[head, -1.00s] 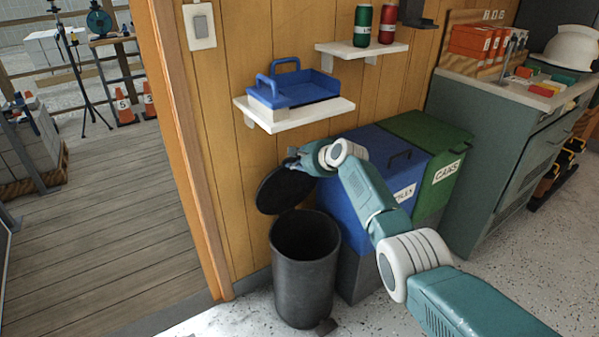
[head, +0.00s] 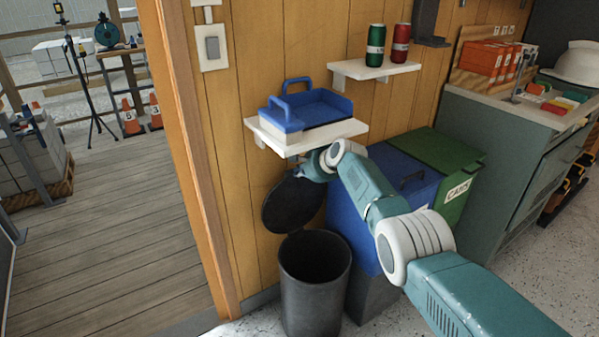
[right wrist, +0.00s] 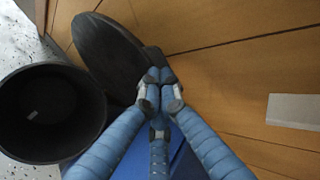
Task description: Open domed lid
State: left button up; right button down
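The domed lid (head: 292,205) is a dark round disc, tilted up steeply behind the open black bin (head: 315,295). In the right wrist view the lid (right wrist: 105,50) stands beside the bin's round mouth (right wrist: 45,112). My right gripper (head: 303,166) is at the lid's upper right edge, just below a shelf. In the right wrist view its blue fingers (right wrist: 160,80) come together at a small dark tab on the lid's rim and appear shut on it. The tab is partly hidden by the fingertips. My left gripper is out of view.
A white wall shelf (head: 345,132) with a blue tray (head: 315,108) hangs close above my right gripper. A blue bin (head: 370,225) and a green bin (head: 445,150) stand right of the black bin. A wooden door post (head: 200,150) stands to the left.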

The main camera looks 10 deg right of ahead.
jog(key=c, duration=1.8)
grip_release()
jog(key=shift+c, duration=0.2)
jog(key=shift+d+r, duration=0.1)
jog(key=shift+r, duration=0.1)
